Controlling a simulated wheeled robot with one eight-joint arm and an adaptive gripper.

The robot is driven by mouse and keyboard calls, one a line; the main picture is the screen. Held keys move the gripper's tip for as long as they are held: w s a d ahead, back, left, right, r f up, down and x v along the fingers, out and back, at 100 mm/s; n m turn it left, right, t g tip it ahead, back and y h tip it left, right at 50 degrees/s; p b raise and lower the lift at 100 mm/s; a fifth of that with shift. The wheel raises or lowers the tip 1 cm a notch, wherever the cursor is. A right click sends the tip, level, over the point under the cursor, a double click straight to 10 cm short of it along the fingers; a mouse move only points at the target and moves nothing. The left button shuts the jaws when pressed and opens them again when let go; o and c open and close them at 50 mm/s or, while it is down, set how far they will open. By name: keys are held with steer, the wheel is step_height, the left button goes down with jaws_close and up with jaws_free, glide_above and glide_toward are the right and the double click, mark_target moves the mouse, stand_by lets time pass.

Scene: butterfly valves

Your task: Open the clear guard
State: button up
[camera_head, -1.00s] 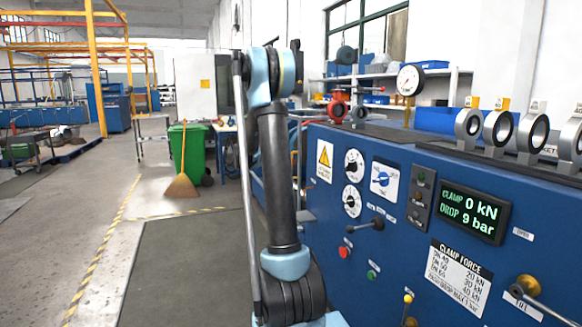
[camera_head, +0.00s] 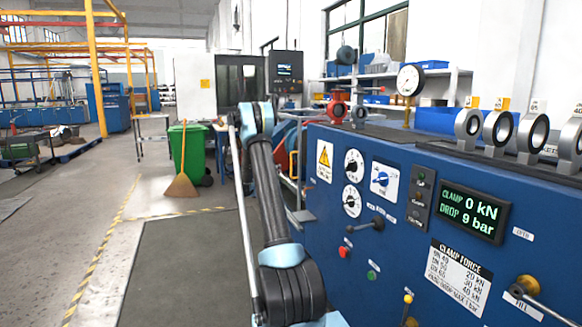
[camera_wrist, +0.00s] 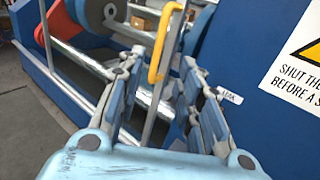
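In the wrist view, my gripper (camera_wrist: 163,78) is open, with one finger on each side of a yellow handle (camera_wrist: 160,48). The handle's lower end shows between the fingertips; I cannot tell whether they touch it. The handle runs along a thin grey upright edge, which may be the frame of the clear guard. The clear panel itself is hard to make out. Behind are metal rods (camera_wrist: 85,62) on the blue machine bed. In the head view my gripper is hidden behind my own arm.
The blue control panel (camera_head: 405,240) with dials, levers and a lit display (camera_head: 474,213) stands on the right. A warning label (camera_wrist: 296,62) is right of my gripper. A green bin (camera_head: 187,152) and a broom (camera_head: 181,186) stand beyond the open floor on the left.

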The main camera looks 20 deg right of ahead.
steer(key=x, duration=1.6)
steer(key=shift+w+d, duration=0.2)
steer(key=shift+d, duration=0.2)
jaws_close()
